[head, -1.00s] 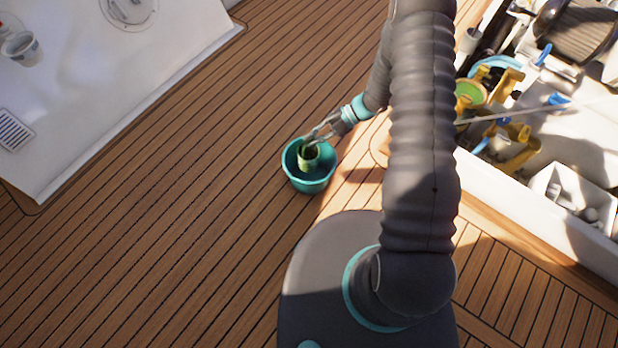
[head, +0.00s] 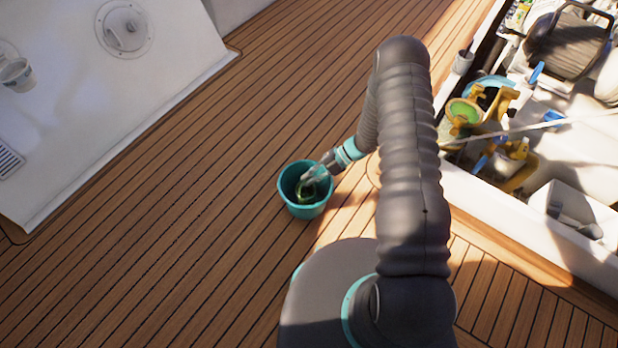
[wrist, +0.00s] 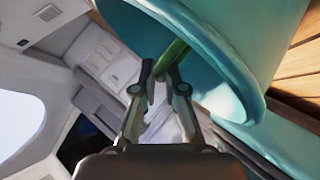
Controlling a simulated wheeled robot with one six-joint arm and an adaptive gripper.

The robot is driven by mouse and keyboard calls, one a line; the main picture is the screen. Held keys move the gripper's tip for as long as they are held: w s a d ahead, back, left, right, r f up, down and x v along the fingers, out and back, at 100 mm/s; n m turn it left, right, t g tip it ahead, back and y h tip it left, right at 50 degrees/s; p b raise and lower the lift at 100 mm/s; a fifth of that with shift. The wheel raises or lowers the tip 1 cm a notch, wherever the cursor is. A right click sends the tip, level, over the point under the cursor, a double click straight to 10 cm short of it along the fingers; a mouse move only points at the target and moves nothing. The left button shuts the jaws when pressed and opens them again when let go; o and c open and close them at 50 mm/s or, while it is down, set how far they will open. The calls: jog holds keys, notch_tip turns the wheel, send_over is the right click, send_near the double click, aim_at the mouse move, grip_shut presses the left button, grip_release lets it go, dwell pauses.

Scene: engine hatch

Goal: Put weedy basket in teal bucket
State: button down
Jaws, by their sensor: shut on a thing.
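The teal bucket (head: 305,211) stands on the wooden deck left of my arm. The green weedy basket (head: 306,192) is inside the bucket's mouth, below the rim level as far as the head view shows. My gripper (head: 309,181) reaches down into the bucket from the upper right and is shut on the basket's edge. In the wrist view my gripper (wrist: 161,76) pinches a green strip of the basket (wrist: 172,56) beside the teal bucket's rim (wrist: 240,85). Most of the basket is hidden by the bucket and fingers.
The open engine hatch (head: 480,175) with yellow and blue parts and a white edge lies to the right. The deck around the teal bucket is clear.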

jog(key=shift+f, duration=0.15)
jog(key=c, duration=1.2)
grip_release()
jog(key=shift+c, duration=0.2)
